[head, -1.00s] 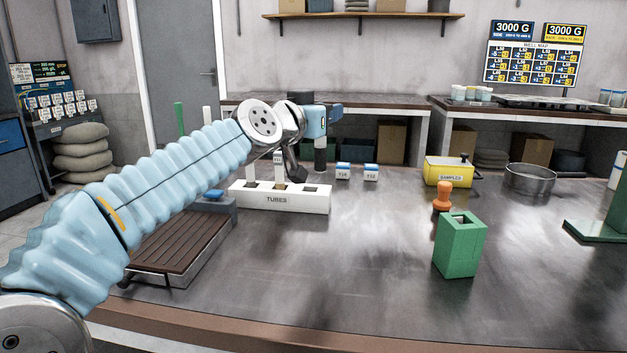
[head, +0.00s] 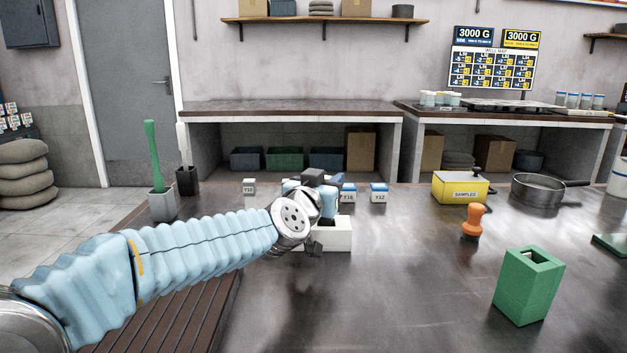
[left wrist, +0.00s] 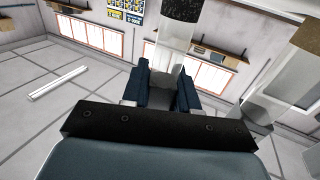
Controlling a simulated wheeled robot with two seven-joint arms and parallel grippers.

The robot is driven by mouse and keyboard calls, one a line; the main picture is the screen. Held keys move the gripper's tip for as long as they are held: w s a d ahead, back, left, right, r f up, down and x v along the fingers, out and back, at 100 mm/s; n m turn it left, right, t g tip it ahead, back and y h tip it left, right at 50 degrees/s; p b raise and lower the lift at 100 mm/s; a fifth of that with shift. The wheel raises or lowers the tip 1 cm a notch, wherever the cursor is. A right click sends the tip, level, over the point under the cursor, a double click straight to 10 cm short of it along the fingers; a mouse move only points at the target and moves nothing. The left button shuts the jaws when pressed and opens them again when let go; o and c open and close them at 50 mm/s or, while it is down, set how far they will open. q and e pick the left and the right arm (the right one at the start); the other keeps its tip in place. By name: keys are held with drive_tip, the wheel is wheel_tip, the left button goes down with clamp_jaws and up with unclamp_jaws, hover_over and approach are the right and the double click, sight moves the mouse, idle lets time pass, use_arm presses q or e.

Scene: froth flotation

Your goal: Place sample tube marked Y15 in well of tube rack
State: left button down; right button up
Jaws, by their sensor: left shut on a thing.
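My left gripper (head: 322,184) is at the white tube rack (head: 337,238), which is mostly hidden behind my wrist and hand. In the left wrist view the gripper (left wrist: 166,88) is shut on a clear sample tube (left wrist: 172,42) with a black end (left wrist: 183,9). No mark can be read on this tube. A second clear tube (left wrist: 278,78) with a tan end shows at the right of that view. The rack's wells and the held tube's lower end cannot be made out in the head view. My right gripper is not in view.
Small labelled blocks (head: 249,187), (head: 379,193) stand behind the rack. A yellow SAMPLES box (head: 460,188), a steel pan (head: 538,190), an orange stamp-like piece (head: 472,222) and a green block holder (head: 528,288) stand to the right. The table's front middle is clear.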

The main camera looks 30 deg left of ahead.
use_arm(q)
drive_tip(key=shift+d+f, duration=0.15)
drive_tip(key=shift+d, duration=0.05)
drive_tip(key=shift+f, duration=0.1)
drive_tip(key=c, duration=1.3)
unclamp_jaws()
drive_tip(key=shift+f, duration=0.1)
drive_tip(key=o, duration=0.4)
drive_tip(key=shift+o, duration=0.2)
drive_tip(key=s+d+b, duration=0.1)
drive_tip(key=s, duration=1)
drive_tip(key=shift+s+d, duration=0.4)
